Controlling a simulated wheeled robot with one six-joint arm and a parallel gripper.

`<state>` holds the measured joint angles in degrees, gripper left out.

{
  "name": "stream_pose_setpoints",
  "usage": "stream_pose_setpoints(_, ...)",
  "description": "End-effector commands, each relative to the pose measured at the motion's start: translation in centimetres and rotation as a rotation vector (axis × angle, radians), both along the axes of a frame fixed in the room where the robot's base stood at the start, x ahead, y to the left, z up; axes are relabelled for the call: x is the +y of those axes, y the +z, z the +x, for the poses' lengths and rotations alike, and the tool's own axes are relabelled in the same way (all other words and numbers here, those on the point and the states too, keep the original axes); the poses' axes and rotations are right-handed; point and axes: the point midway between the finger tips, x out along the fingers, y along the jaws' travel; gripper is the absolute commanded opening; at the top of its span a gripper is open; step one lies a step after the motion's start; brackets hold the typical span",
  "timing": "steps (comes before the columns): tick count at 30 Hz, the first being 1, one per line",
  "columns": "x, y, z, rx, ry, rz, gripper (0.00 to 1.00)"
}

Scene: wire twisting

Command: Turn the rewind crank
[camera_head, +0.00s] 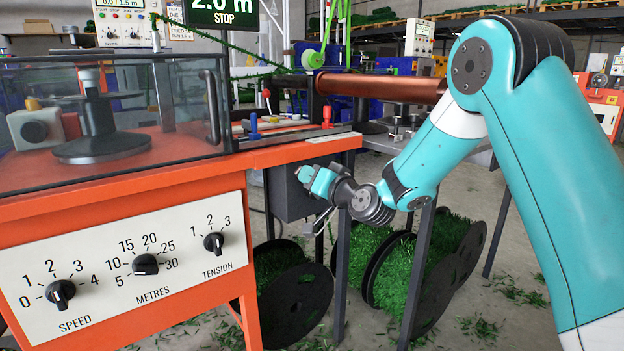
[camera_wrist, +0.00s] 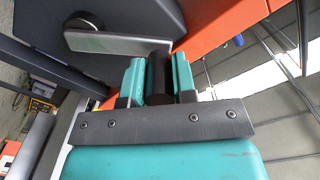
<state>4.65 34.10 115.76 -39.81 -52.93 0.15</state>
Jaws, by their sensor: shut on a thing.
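The rewind crank shows in the wrist view as a flat metal arm (camera_wrist: 118,43) with a round hub at its left end and a dark handle (camera_wrist: 158,80) at its right end. My gripper (camera_wrist: 158,76) is shut on that handle, with one turquoise finger on each side of it. In the head view my gripper (camera_head: 318,180) is at the dark grey box (camera_head: 287,195) under the right end of the orange machine. There the crank is mostly hidden or too small to make out.
The orange machine (camera_head: 120,195) with its dial panel (camera_head: 130,265) fills the left. Black reels of green wire (camera_head: 300,305) stand on the floor below my arm. Dark frame legs (camera_head: 343,250) rise close to my wrist. A copper-coloured roller (camera_head: 380,86) lies behind.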

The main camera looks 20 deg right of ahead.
Motion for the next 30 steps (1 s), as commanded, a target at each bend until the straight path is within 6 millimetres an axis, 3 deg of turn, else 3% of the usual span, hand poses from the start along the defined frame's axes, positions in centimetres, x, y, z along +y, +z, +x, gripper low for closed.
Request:
stream_pose_setpoints(2,-0.2,0.1,0.1,-0.003,-0.006,-0.003,0.0)
stream_pose_setpoints(3,-0.2,0.0,0.1,-0.003,-0.006,-0.003,0.32)
stream_pose_setpoints(6,-0.2,0.0,0.0,-0.003,-0.005,-0.003,0.51)
stream_pose_setpoints(17,-0.3,-0.1,-0.6,0.0,-0.002,-0.003,0.51)
stream_pose_setpoints(23,-1.5,-0.4,-4.0,0.002,-0.006,-0.001,0.51)
stream_pose_setpoints(30,-3.5,-0.6,-10.1,0.0,-0.009,0.0,0.51)
